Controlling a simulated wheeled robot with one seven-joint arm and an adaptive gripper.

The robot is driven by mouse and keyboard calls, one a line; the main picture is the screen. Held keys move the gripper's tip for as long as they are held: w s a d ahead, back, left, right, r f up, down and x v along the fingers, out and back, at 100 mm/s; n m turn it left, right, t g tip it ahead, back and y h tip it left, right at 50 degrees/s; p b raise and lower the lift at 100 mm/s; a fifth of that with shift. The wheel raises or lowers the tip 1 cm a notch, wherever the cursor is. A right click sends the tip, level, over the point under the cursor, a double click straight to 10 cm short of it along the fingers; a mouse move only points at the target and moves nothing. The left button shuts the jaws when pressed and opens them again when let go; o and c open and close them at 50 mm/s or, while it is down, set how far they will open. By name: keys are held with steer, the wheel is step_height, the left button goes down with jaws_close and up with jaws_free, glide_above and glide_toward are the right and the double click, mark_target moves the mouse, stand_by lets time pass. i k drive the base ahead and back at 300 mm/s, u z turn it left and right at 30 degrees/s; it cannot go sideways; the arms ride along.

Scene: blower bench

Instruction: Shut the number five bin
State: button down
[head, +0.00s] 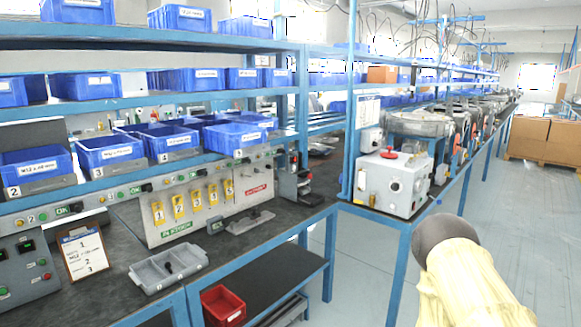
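The bin above the small plate that appears to read 5 is a blue open-topped bin (234,138) with a white label, at the right end of the lower bin row on the left bench. Its front projects at the shelf edge and its inside shows from above. I cannot make out a lid or cover on it. My gripper is not in view. Only a cream-covered part of my arm with a dark rounded end shows at the lower right, well apart from the bin.
Blue bins numbered 2 (36,168), 3 (108,152) and 4 (170,140) stand left of it. Below are a panel with yellow numbered tags (194,202), a grey tray (168,268) and a clipboard (83,254). A grey machine (393,184) stands right.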

mark_target(231, 140)
steer(key=u, duration=0.6)
steer(key=i, duration=0.55)
steer(key=u, duration=0.55)
steer(key=i, duration=1.3)
steer(key=z, duration=0.7)
